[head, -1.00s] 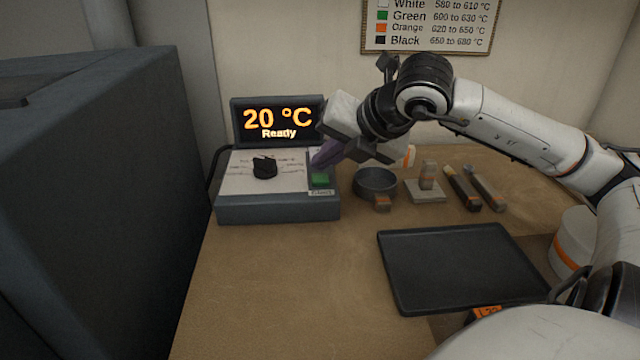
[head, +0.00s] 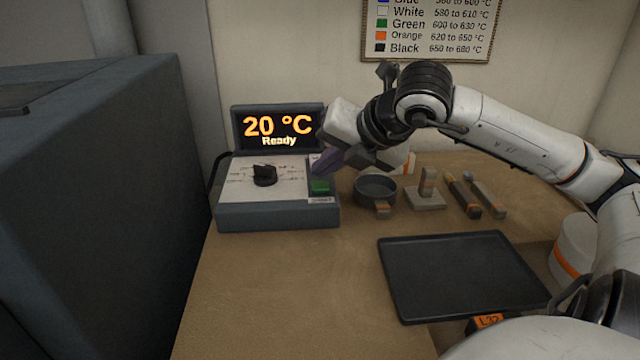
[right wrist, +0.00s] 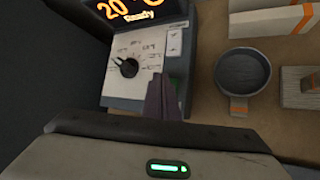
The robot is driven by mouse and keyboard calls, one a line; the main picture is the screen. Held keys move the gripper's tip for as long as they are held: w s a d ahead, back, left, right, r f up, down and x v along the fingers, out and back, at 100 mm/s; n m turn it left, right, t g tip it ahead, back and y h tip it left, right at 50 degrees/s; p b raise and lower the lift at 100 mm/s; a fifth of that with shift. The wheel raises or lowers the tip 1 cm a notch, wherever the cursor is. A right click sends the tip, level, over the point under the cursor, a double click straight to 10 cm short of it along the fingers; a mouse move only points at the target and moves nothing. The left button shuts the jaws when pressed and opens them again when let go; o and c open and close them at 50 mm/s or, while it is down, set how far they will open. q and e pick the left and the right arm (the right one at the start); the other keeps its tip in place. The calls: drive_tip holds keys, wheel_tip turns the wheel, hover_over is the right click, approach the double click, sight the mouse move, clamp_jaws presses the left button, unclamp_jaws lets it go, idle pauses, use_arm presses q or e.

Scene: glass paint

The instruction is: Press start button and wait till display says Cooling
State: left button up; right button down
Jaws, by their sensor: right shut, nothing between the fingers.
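The control box (head: 278,215) stands on the table with a display (head: 279,127) behind it reading "20 °C Ready". Its green start button (head: 320,187) is at the right of the top face, and a black dial (head: 265,175) is on the left. My right gripper (head: 322,168) is shut and empty, its purple fingertips just above and behind the button. In the right wrist view the fingers (right wrist: 163,100) cover most of the button, with a green sliver (right wrist: 176,84) beside them. I cannot tell whether they touch. My left gripper is not in view.
A round dark dish (head: 376,189), a small stamp-like block (head: 426,192) and two tools (head: 464,195) lie right of the box. A black tray (head: 460,275) is in front. A large dark cabinet (head: 100,210) fills the left. A temperature chart (head: 430,28) hangs on the wall.

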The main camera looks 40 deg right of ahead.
sight(325, 188)
drive_tip(key=shift+f, duration=0.1)
idle(0.8)
drive_tip(key=shift+f+b, duration=0.35)
drive_tip(key=shift+b, duration=0.35)
drive_tip(key=shift+f+b, duration=0.45)
drive_tip(key=shift+b, duration=0.2)
idle(0.4)
idle(0.3)
drive_tip(key=shift+r+p, duration=0.45)
drive_tip(key=shift+r, duration=0.4)
drive_tip(key=shift+r+p, duration=1.7)
drive_tip(key=shift+r, duration=0.9)
drive_tip(key=shift+f, duration=0.1)
